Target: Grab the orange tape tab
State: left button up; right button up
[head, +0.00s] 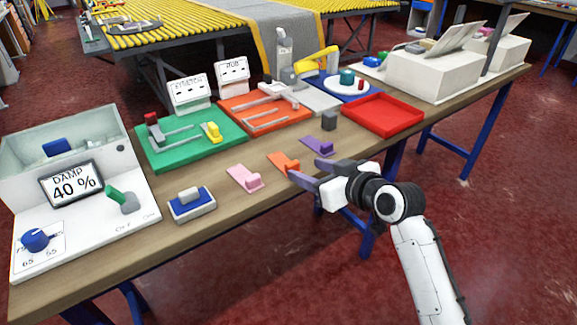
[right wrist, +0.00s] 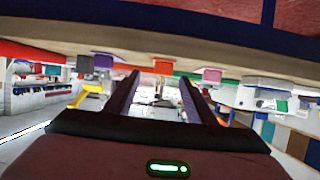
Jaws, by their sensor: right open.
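The orange tape tab (head: 283,162) lies on the wooden table near its front edge, between the pink tab (head: 244,178) and the purple tab (head: 318,147). My right gripper (head: 303,169) is open and empty, with its fingertips just to the right of the orange tab in the head view. In the right wrist view, the orange tab (right wrist: 163,67) shows beyond and between the two spread fingers. The purple tab (right wrist: 103,61) is to its left there and the pink tab (right wrist: 211,75) to its right. My left gripper is not in view.
A red tray (head: 382,114) and a small dark block (head: 329,121) are behind the purple tab. Green (head: 190,140) and orange-red (head: 262,116) fixture boards stand behind the tabs. A blue-and-white pad (head: 191,206) lies left of the pink tab. The table front is otherwise clear.

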aim_at(295, 166)
jog(key=shift+a+x, duration=0.25)
jog(key=shift+x, duration=2.05)
jog(key=shift+s, duration=0.2)
jog(key=c, duration=1.1)
